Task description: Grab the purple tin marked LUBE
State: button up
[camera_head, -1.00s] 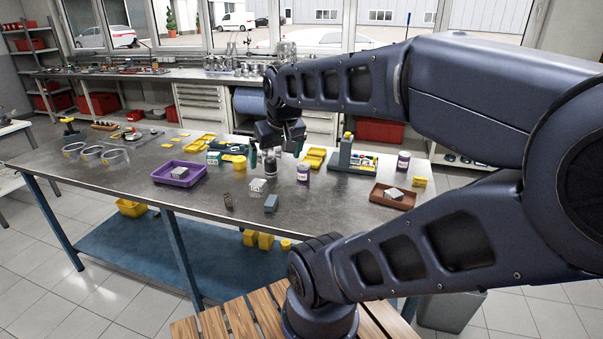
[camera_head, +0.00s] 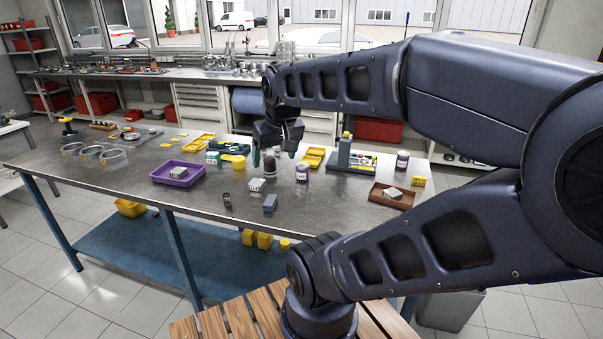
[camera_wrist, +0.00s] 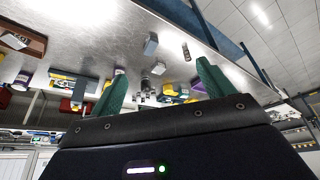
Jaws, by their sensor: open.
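Two white tins with purple bands stand upright on the steel workbench (camera_head: 130,190). The nearer tin (camera_head: 302,171) is just right of my gripper (camera_head: 274,154); the other tin (camera_head: 403,160) is farther right, behind the brown tray. Their lettering is too small to read. In the wrist view, the nearer tin (camera_wrist: 119,71) shows beside the left green finger, partly covered by it, and the other tin (camera_wrist: 22,80) is at the far left. My gripper (camera_wrist: 160,72) is open and empty above the bench, its fingers apart.
A dark-and-grey bottle (camera_head: 270,165) stands below the gripper, with a pale block (camera_head: 257,185) in front. A blue-grey block (camera_head: 270,203), purple tray (camera_head: 160,175), yellow tub (camera_head: 239,163) and brown tray (camera_head: 379,195) are around. The bench's front left is clear.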

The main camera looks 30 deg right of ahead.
jog(key=n+g, duration=0.5)
jog(key=n, duration=1.3)
send_over(302, 172)
jog(key=w+d, duration=0.1)
jog(key=w, duration=0.1)
jog(key=f, duration=1.7)
jog(key=shift+w+d+f, duration=0.2)
jog(key=shift+f, duration=0.1)
jog(key=shift+w+d+f, duration=0.1)
jog(key=shift+d+f, duration=0.05)
jog(key=shift+f, duration=5.4)
jog(key=c, duration=1.3)
